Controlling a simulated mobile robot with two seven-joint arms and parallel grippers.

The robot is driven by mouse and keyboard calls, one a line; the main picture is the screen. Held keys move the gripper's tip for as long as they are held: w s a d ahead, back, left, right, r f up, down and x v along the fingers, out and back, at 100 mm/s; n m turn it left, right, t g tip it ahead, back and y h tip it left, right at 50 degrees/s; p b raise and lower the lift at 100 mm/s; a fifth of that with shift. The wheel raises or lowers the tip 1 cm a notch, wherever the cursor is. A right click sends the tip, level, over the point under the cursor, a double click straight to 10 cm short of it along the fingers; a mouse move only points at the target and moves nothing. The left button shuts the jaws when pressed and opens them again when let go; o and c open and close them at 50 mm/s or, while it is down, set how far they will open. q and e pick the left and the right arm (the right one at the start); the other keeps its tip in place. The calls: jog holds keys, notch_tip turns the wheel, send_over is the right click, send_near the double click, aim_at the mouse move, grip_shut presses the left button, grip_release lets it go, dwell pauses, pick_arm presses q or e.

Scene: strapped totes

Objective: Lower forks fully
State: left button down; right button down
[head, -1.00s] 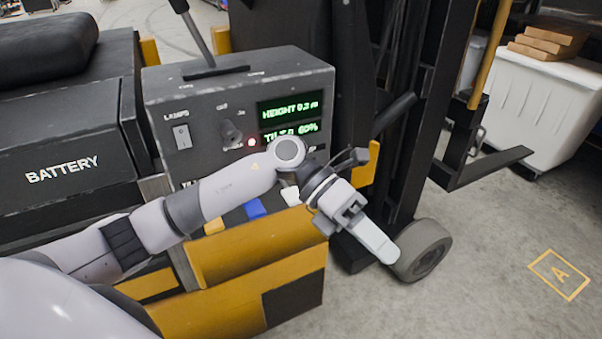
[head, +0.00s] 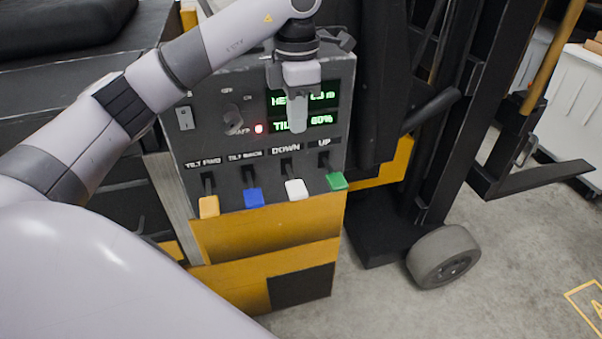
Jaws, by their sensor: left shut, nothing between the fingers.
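A grey control panel (head: 215,165) is mounted on the forklift. A row of levers runs along its lower edge: orange under a tilt label (head: 209,206), blue under another tilt label (head: 253,197), white under DOWN (head: 296,188) and green under UP (head: 337,181). The display (head: 320,122) shows a height line, partly hidden, and a tilt line ending in 60%. My left gripper (head: 298,128) is shut and empty, pointing down in front of the display, above the white DOWN lever and apart from it. The forks (head: 535,178) stand raised off the floor at the right. My right gripper is not in view.
The black mast (head: 440,120) and a wheel (head: 443,257) stand right of the panel. A white tote (head: 575,105) is behind the forks. A knob (head: 232,119) and a rocker switch (head: 184,118) sit on the panel's left. A yellow floor marking (head: 590,300) lies at lower right.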

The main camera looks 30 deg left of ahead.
pick_arm(q)
send_near(297, 187)
notch_tip(297, 187, down, 7)
jog(key=shift+d+r, duration=0.1)
jog(key=shift+d, duration=0.05)
dwell(0.7)
dwell(0.3)
